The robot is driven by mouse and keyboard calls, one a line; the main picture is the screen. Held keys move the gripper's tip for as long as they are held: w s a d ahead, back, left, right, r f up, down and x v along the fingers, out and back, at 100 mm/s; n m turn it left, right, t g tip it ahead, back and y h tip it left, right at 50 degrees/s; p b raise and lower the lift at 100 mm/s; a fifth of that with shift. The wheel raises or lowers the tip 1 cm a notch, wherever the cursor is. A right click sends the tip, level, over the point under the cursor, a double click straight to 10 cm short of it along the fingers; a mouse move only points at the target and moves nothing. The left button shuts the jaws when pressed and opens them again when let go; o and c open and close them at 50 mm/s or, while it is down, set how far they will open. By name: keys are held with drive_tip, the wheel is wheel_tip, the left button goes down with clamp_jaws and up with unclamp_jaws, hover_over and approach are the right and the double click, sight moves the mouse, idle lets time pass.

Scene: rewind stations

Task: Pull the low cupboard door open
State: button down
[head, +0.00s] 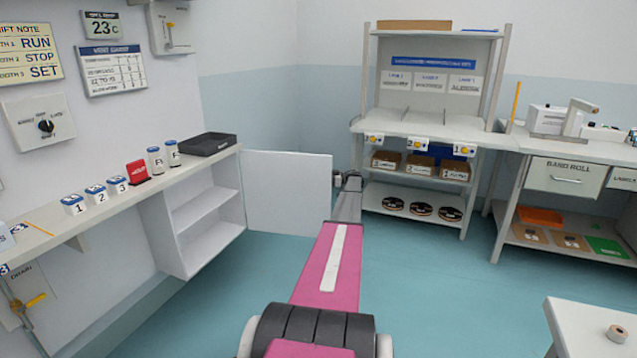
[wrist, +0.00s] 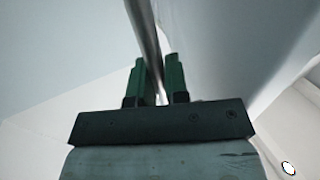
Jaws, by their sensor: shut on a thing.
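The low cupboard (head: 211,217) stands under the left wall shelf, with its inside and a middle board showing. Its white door (head: 289,196) stands swung out to the right, wide open. My pink arm reaches forward to the door's free edge, where my gripper (head: 346,181) is. In the wrist view my gripper (wrist: 158,85) has its two green fingers closed around a grey metal bar handle (wrist: 143,30). The door's pale panel (wrist: 225,45) fills much of the area beside the bar. The handle is too small to make out in the head view.
The left shelf (head: 110,201) carries numbered jars, a red item and a dark tray (head: 207,144). A rack (head: 430,128) with bins and reels stands behind my gripper, and a workbench (head: 573,149) is on the right. A white table (head: 585,326) is at front right. The blue floor between is clear.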

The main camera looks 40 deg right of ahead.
drive_tip(key=shift+d, duration=0.1)
drive_tip(key=c, duration=1.1)
unclamp_jaws()
drive_tip(key=shift+c, duration=0.2)
drive_tip(key=v, duration=1)
drive_tip(key=shift+s+d, duration=0.25)
drive_tip(key=shift+d, duration=0.05)
drive_tip(key=shift+a, duration=0.1)
